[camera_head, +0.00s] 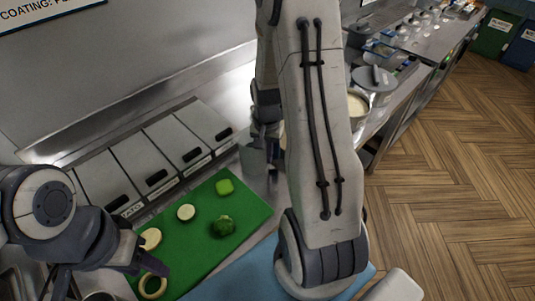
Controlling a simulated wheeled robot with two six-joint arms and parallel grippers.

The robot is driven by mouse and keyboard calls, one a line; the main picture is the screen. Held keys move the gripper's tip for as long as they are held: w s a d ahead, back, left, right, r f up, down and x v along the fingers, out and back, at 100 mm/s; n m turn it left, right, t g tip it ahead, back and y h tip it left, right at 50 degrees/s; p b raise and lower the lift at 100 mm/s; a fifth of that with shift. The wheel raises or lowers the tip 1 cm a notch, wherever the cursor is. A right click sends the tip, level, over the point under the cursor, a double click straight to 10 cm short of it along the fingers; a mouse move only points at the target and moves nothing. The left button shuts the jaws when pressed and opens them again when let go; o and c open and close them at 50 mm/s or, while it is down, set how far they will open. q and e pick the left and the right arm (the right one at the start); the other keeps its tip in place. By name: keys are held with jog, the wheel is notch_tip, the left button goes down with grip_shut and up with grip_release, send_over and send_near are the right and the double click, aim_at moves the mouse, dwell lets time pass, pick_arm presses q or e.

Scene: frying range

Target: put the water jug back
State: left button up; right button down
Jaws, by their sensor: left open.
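A greyish vessel (252,160), possibly the water jug, stands on the steel counter behind the green board, partly hidden by my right arm. My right gripper (265,135) points down beside and partly over it. My arm covers much of this gripper, so I cannot tell whether its fingers are shut or touch the vessel. My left gripper (110,277) is open at the lower left, by the near left end of the board. No other jug can be made out.
Lidded bins (180,143) line the wall. A blue mat (235,282) lies in front. A pot (357,103) and other containers stand to the right. The wooden floor (445,190) is clear.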

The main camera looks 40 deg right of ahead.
jog(key=shift+f, duration=0.15)
jog(key=c, duration=1.1)
grip_release()
notch_tip(320, 180, up, 12)
jog(key=shift+r, duration=0.2)
jog(key=a+r+n, duration=0.2)
jog(key=a+n, duration=0.3)
jog(key=a, duration=0.6)
jog(key=s+a+n, duration=0.4)
jog(key=s+a, duration=0.1)
jog(key=s+a+n, duration=0.5)
jog(key=s+a, duration=0.1)
jog(key=s+a+n+y, duration=0.1)
jog(key=s+a+n, duration=0.3)
jog(key=s+a, duration=0.1)
jog(key=shift+s+a+r, duration=0.25)
jog(key=shift+s+r, duration=0.1)
jog(key=shift+s, duration=0.35)
